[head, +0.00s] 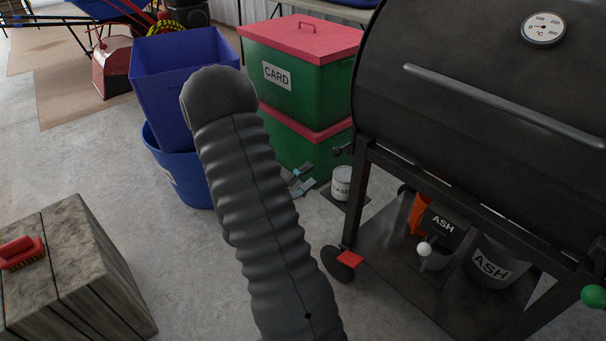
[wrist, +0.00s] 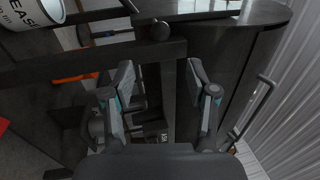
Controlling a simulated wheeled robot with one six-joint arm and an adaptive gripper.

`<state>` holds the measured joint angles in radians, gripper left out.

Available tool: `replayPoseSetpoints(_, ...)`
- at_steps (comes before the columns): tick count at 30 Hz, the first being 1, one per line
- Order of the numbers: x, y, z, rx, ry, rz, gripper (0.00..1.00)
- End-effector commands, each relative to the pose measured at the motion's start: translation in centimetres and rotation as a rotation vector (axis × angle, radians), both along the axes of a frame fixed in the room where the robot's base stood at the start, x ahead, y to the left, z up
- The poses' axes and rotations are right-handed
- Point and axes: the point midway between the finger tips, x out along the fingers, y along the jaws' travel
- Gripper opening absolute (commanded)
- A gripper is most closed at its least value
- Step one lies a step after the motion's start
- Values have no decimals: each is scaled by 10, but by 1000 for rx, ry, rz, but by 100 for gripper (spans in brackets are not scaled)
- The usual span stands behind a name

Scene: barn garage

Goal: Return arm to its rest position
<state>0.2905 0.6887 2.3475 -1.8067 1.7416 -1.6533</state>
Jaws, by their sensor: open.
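My arm (head: 250,190), in a dark ribbed sleeve, rises through the middle of the head view. My gripper (head: 301,181) shows partly behind it, low in front of the green boxes and left of the grill. In the wrist view my gripper (wrist: 160,88) has its two grey-and-teal fingers spread apart, with nothing held between them. Dark metal parts of the grill stand behind the fingers there; I cannot tell the exact gap.
The black grill (head: 470,90) fills the right side, with ash buckets (head: 491,262) on its lower shelf. Green boxes with red lids (head: 300,75) and blue bins (head: 160,90) stand behind my arm. A wooden crate (head: 75,270) bears a red brush (head: 20,252).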

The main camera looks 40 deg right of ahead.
Motion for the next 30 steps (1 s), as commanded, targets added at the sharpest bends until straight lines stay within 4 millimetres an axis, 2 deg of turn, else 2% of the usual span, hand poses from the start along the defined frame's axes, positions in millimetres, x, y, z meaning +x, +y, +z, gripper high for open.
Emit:
replayPoseSetpoints(10, 0, 0, 0, -1, -14, 4, 58)
replayPoseSetpoints(15, -3, -1, -9, 27, -166, 15, 58)
replayPoseSetpoints(17, -13, -2, -18, 55, -258, -17, 58)
replayPoseSetpoints(21, -50, 5, -43, 105, -499, -161, 58)
replayPoseSetpoints(23, -66, 11, -49, 111, -622, -239, 58)
replayPoseSetpoints(26, -91, 26, -52, 103, -844, -372, 58)
replayPoseSetpoints(30, -115, 58, -51, 60, -1197, -576, 58)
